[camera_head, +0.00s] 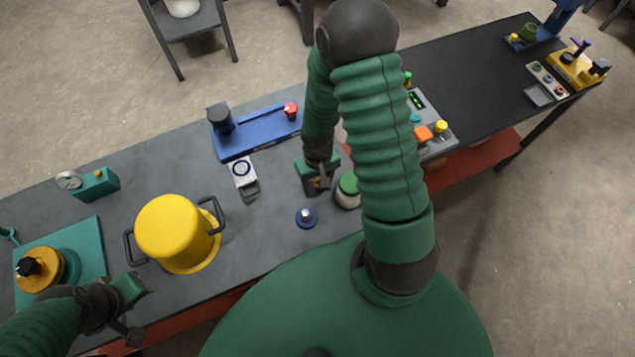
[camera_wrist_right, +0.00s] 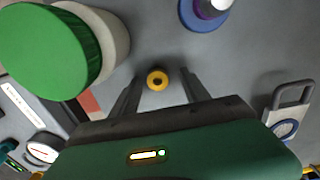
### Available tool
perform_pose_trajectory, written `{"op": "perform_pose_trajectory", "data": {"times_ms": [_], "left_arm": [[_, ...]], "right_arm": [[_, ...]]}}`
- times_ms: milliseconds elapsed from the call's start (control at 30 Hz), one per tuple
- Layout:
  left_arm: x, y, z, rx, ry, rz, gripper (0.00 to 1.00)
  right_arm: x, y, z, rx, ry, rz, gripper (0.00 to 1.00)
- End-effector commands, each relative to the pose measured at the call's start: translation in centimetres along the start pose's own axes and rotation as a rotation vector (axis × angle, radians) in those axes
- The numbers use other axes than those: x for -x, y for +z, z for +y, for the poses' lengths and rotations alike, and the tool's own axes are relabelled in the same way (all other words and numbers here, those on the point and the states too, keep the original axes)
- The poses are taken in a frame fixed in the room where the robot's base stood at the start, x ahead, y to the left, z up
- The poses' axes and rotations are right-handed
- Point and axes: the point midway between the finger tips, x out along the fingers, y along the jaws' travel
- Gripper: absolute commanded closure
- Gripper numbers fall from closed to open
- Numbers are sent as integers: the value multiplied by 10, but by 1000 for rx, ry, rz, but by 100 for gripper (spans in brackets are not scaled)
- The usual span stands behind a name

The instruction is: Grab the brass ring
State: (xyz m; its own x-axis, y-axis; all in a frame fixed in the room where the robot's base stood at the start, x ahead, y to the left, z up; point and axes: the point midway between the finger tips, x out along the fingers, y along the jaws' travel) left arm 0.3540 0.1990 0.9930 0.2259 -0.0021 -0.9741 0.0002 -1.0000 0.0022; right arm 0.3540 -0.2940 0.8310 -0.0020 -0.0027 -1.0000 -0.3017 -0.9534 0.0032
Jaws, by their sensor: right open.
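The brass ring (camera_wrist_right: 157,80) is a small yellow-gold ring with a dark centre, seen in the right wrist view. It appears between the two fingers of my right gripper (camera_wrist_right: 160,88), with a gap on both sides. The gripper is open and points down at the grey table. In the head view my right gripper (camera_head: 318,186) is over the table, left of a green-lidded jar; the ring cannot be made out clearly there. My left gripper (camera_head: 138,308) is at the lower left, near the yellow pot; its finger opening is unclear.
The green-lidded jar (camera_head: 348,190) stands close beside my right gripper. A blue-based knob (camera_head: 306,217), a padlock-like tag (camera_head: 243,175) and a blue plate (camera_head: 255,131) are nearby. The yellow pot (camera_head: 175,232) stands left. Grey table around the ring is bare.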

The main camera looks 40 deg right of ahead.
Motion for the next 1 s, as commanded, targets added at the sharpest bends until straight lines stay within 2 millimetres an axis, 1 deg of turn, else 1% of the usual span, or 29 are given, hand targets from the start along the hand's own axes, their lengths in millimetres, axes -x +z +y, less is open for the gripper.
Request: {"op": "perform_pose_trajectory", "data": {"times_ms": [33, 400, 433, 767, 867, 1000], "left_arm": [[0, 0, 0, 0, 0, 0, 64], [0, 0, 0, 0, 0, 0, 64], [0, 0, 0, 0, 0, 0, 64], [0, 0, 0, 0, 0, 0, 64], [1, 0, 0, 0, 0, 0, 64], [2, 0, 0, 0, 0, 0, 64]], "right_arm": [[0, 0, 1, -1, 0, 0, 50], [0, 0, 0, -1, 0, -2, 98], [0, 0, 0, -1, 0, -2, 100], [1, 0, 0, -1, 0, -1, 100], [6, 0, 0, -1, 0, 0, 100], [22, 0, 1, -3, 0, 2, 100]]}}
